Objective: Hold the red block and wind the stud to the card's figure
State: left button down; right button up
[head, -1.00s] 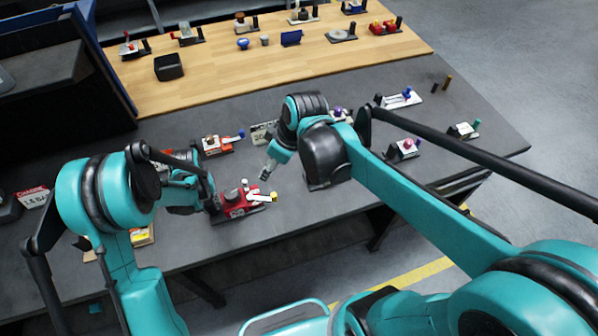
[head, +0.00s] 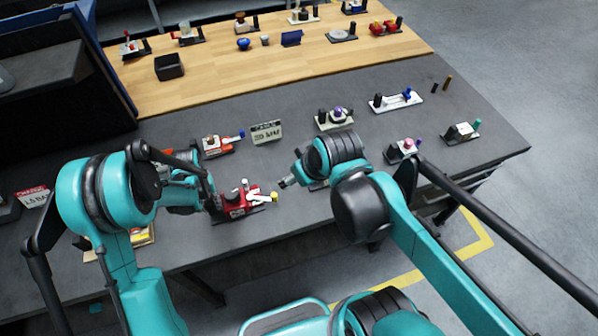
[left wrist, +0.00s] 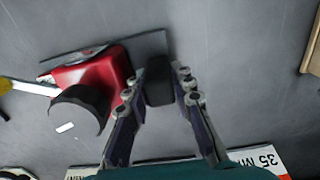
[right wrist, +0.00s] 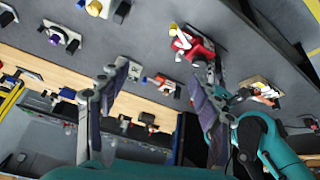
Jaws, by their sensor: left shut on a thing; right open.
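The red block (head: 236,207) sits on the dark table, with a white lever (head: 258,197) ending in a yellow knob (head: 274,197) on its right. My left gripper (left wrist: 157,82) is shut on the block's black post at the block's side; the red body (left wrist: 98,80) lies beside the fingers. My right gripper (head: 285,183) is open and empty, just right of and behind the yellow knob, apart from it. The block also shows in the right wrist view (right wrist: 197,46), beyond the right fingers. I cannot pick out the stud clearly.
An orange-red device with a blue knob (head: 218,145) stands behind the block. Other devices (head: 334,118) stand at the right of the table, near my right arm. The wooden bench (head: 205,88) lies behind.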

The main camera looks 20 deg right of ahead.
jog(key=m+g+y, duration=0.2)
jog(key=m+g, duration=0.8)
jog(key=m, duration=0.1)
send_over(232, 191)
jog(key=w+d, duration=0.3)
jog(key=w, duration=0.1)
notch_tip(232, 191, down, 11)
jog(key=x, duration=1.1)
jog(key=shift+f, duration=0.3)
jog(key=shift+w, duration=0.1)
jog(key=c, duration=1.2)
jog(key=shift+o, duration=0.2)
jog(key=shift+t, duration=0.3)
